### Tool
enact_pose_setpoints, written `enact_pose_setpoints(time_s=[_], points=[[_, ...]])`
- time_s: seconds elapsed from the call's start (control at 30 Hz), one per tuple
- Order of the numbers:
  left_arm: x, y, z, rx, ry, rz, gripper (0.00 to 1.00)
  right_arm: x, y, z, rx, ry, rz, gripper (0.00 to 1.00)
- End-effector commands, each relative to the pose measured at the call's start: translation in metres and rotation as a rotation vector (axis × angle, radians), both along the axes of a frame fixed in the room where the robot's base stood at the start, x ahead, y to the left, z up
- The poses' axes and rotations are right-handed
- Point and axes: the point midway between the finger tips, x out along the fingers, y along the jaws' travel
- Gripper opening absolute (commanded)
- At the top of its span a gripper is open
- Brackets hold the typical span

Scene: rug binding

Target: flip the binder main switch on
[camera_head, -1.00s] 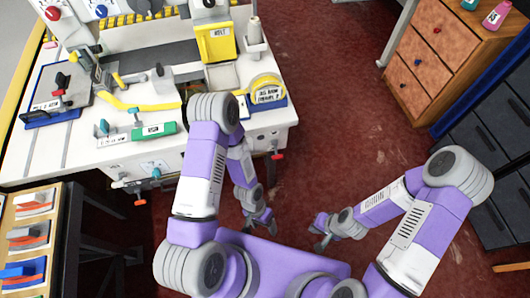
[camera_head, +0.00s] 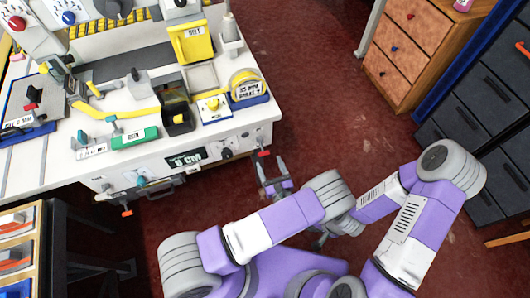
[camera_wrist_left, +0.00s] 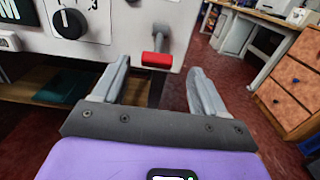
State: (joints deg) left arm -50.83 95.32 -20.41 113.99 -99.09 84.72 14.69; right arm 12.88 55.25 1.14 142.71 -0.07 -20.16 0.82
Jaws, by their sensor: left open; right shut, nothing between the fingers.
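A lever switch with a red handle (camera_head: 264,153) sticks out of the right end of the white binder's (camera_head: 60,175) front face. In the left wrist view the red handle (camera_wrist_left: 157,59) hangs below its grey pivot, between and beyond my fingertips. My left gripper (camera_head: 269,170) is open and empty, just in front of the lever; its fingers (camera_wrist_left: 157,75) point at the panel and appear apart from the handle. My right gripper (camera_head: 320,240) is low over the floor, partly hidden behind my left arm, and shut on nothing.
A black dial (camera_wrist_left: 69,23) is left of the lever. Another red-tipped lever (camera_head: 127,212) is at the binder's lower left front. A wooden drawer cabinet (camera_head: 400,70) stands at the right. Red floor (camera_head: 310,100) lies open between binder and cabinet.

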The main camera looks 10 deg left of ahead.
Motion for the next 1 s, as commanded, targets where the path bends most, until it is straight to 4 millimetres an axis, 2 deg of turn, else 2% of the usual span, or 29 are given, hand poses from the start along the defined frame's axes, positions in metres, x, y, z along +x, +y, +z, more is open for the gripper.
enact_pose_setpoints(time_s=[0.33, 0.5, 0.73, 1.0], points=[[0.043, 0.031, -0.001, -0.002, 0.001, 0.010, 0.72, 0.000, 0.000, -0.012, 0.000, 0.000, 0.000, 0.00], [0.050, 0.036, 0.000, -0.003, 0.002, 0.008, 0.72, 0.000, 0.000, -0.013, 0.000, 0.000, 0.000, 0.00], [0.051, 0.037, 0.000, -0.002, 0.002, 0.008, 0.72, 0.000, 0.000, -0.013, 0.000, 0.000, 0.000, 0.00], [0.051, 0.037, 0.000, -0.002, 0.002, 0.009, 0.33, 0.000, 0.000, -0.013, 0.000, 0.000, 0.000, 0.00]])
